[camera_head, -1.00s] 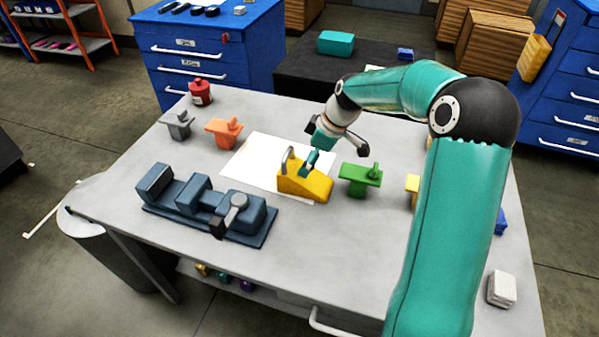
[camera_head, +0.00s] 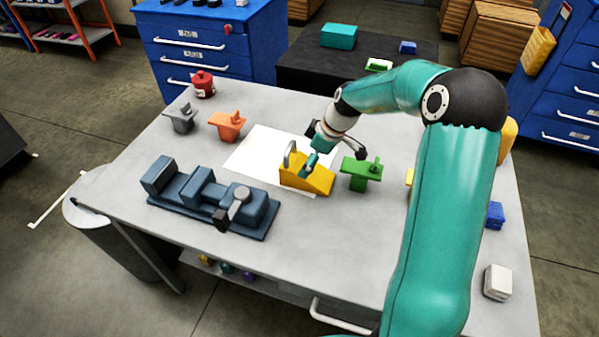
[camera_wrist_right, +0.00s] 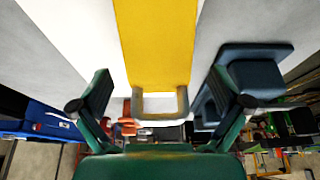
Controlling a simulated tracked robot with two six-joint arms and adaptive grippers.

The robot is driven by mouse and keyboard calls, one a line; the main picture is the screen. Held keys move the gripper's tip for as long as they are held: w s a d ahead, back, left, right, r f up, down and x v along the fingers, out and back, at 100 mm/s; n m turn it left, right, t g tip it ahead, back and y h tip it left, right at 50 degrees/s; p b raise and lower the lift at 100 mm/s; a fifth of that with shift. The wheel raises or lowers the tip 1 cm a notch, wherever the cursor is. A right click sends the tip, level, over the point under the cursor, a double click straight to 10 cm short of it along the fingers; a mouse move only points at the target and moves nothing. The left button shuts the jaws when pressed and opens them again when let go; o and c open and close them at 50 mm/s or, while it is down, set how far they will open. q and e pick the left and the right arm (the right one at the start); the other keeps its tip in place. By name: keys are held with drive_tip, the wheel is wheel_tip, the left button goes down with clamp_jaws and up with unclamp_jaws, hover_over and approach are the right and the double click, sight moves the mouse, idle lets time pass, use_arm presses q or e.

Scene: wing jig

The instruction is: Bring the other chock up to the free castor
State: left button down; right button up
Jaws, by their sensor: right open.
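A yellow wedge-shaped chock (camera_head: 312,184) with a grey loop handle sits on a white sheet (camera_head: 245,151) on the grey table. My right gripper (camera_head: 308,164) is at the chock, beside its handle. In the right wrist view the open fingers of the gripper (camera_wrist_right: 160,98) stand on either side of the grey handle (camera_wrist_right: 182,104), with gaps to it. The yellow top of the chock (camera_wrist_right: 155,45) also shows there. I cannot make out a castor in either view. My left gripper is not in view.
A blue-grey vise-like fixture (camera_head: 210,200) lies left of the chock, and a green block (camera_head: 360,172) stands close on its right. Orange (camera_head: 227,126), grey (camera_head: 181,118) and red (camera_head: 203,85) objects stand at the back left. The front middle of the table is clear.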

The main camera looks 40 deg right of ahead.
drive_tip(key=shift+x, duration=0.75)
drive_tip(key=shift+w+a+f+p, duration=0.15)
drive_tip(key=shift+w+f+p, duration=0.15)
drive_tip(key=shift+f, duration=0.15)
drive_tip(key=p+x, duration=0.1)
drive_tip(key=x, duration=0.3)
drive_tip(key=shift+w, duration=0.15)
drive_tip(key=shift+c, duration=0.2)
drive_tip(key=c, duration=1.6)
